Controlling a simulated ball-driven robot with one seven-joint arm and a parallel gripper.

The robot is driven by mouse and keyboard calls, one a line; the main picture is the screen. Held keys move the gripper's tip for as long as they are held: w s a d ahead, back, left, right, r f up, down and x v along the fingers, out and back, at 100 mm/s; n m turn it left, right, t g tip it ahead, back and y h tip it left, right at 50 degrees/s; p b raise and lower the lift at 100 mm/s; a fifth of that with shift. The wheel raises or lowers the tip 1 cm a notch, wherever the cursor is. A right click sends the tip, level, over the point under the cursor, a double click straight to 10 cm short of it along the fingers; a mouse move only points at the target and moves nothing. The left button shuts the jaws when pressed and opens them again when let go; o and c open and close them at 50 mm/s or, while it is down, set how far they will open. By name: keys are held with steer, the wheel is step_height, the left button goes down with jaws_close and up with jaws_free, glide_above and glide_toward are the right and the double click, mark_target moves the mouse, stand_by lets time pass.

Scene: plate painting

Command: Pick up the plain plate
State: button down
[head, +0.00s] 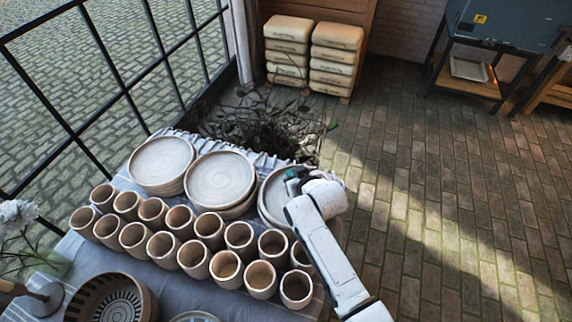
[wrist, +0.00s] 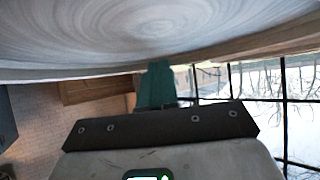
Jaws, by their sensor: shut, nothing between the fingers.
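Three stacks of plain pale plates with brown rims stand along the far side of the cloth-covered table: a left stack (head: 160,160), a middle stack (head: 220,177) and a right stack (head: 270,203). My arm partly hides the right stack. My gripper (head: 293,183) is over the right stack, its teal fingers small in the head view. In the wrist view a large plain plate with swirl marks (wrist: 160,25) fills the top. My shut, empty fingers (wrist: 157,85) are close to its rim. I cannot tell whether they touch it.
Rows of clay cups (head: 194,256) stand just in front of the stacks. A dark-patterned bowl (head: 148,305) sits at the table's near left. A window grid (head: 120,90) borders the left. The brick floor (head: 450,200) at right is open.

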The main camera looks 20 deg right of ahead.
steer(key=shift+r+p, duration=0.7)
steer(key=shift+r, duration=0.1)
steer(key=shift+f, duration=0.1)
